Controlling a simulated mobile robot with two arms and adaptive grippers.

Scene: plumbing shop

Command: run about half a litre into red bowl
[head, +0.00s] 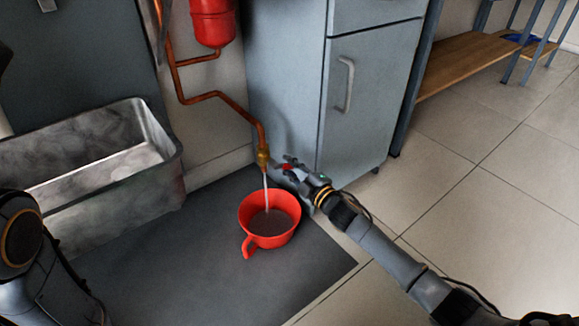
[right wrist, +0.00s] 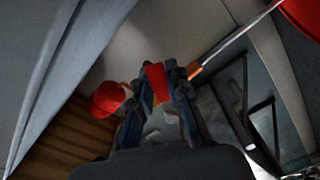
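The red bowl (head: 254,238), a cup-like vessel with a side handle, stands upright on the dark mat under the brass tap (head: 262,158). A thin stream of water (head: 266,190) runs from the tap into it, and water lies inside below the rim. My right gripper (head: 289,165) is at the tap. In the right wrist view its fingers (right wrist: 160,85) lie on both sides of the red tap lever (right wrist: 155,80) and look shut on it. A bit of the bowl shows in the upper right corner there (right wrist: 305,14). My left gripper is not in view.
A metal trough (head: 160,190) stands left of the bowl. A copper pipe (head: 210,96) runs down the wall from a red tank (head: 212,22) to the tap. A grey cabinet (head: 365,110) stands close behind my right gripper. The dark mat (head: 200,270) is clear in front.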

